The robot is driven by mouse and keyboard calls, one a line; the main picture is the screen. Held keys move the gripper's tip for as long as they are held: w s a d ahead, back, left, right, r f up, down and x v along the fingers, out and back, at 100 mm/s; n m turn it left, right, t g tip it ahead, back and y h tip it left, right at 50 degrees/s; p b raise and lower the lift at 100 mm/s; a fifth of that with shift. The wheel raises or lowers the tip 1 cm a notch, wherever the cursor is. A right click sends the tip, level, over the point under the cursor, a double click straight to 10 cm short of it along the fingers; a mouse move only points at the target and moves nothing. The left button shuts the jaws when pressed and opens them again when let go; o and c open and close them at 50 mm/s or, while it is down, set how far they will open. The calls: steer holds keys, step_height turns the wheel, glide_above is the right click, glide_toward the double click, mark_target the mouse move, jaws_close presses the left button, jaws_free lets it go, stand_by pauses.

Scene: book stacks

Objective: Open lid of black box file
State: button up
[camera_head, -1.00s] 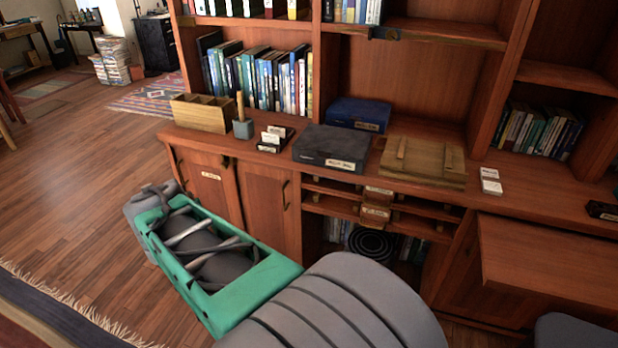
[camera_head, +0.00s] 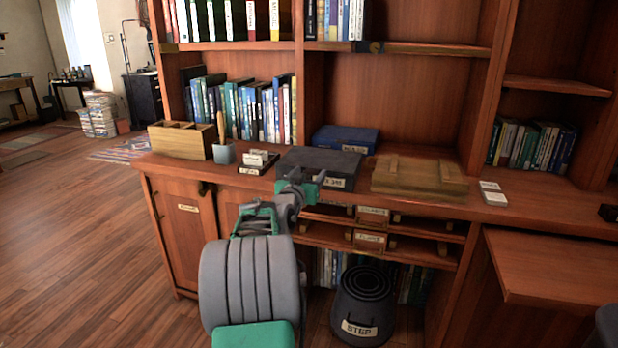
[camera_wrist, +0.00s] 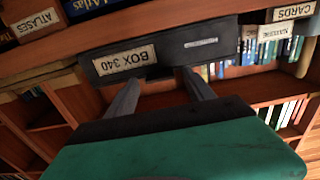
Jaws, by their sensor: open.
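The black box file (camera_head: 322,161) lies on the cabinet counter with its lid down. Its front carries a label, which reads BOX 340 in the wrist view, where the box (camera_wrist: 165,68) appears upside down. My gripper (camera_head: 304,181) is in front of the box's front face, at about its height. In the wrist view my gripper (camera_wrist: 160,84) has its two fingers apart with nothing between them. The fingertips are at or very near the edge of the front face; I cannot tell whether they touch it.
A blue box (camera_head: 345,139) lies behind the black box. A wooden crate (camera_head: 420,178) stands to its right. A card holder (camera_head: 258,162), a pen cup (camera_head: 223,152) and a wooden organizer (camera_head: 182,139) stand to its left. Small drawers (camera_head: 372,217) and a STEP stool (camera_head: 362,308) are below.

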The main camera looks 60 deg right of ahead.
steer(key=shift+d, duration=0.1)
steer(key=shift+c, duration=0.2)
jaws_close()
stand_by(0.5)
